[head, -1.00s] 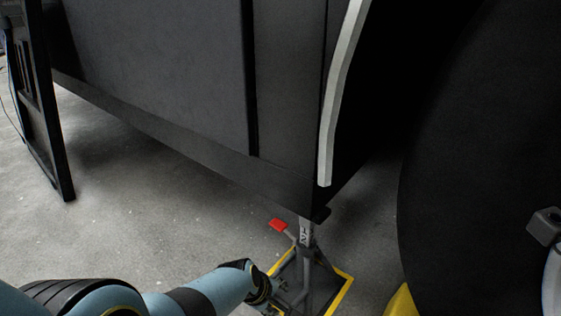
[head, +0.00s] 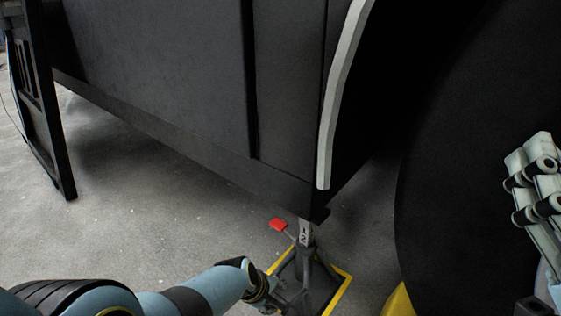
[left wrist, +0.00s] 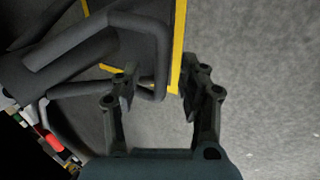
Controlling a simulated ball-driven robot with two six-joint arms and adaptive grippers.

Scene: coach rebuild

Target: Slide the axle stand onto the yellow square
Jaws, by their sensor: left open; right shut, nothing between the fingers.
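The grey axle stand (head: 304,262), with a red-tipped lever (head: 278,224), stands upright under the corner of the dark coach body. The yellow square (head: 342,288) is an outline on the floor around the stand's base; I cannot tell whether every foot is inside it. My left gripper (head: 272,297) is low at the stand's left side. In the left wrist view the left gripper (left wrist: 160,84) is open, with a bent tube of the axle stand (left wrist: 85,42) and the yellow edge (left wrist: 179,45) between or just beyond its fingers. My right gripper (head: 530,155) is shut and empty at the right edge, away from the stand.
The coach body (head: 160,80) overhangs the stand, its lower edge just above the stand's top. A big black wheel (head: 450,200) fills the right. A yellow object (head: 398,301) sits beside the wheel. A black frame (head: 45,120) stands at left. Grey floor between is clear.

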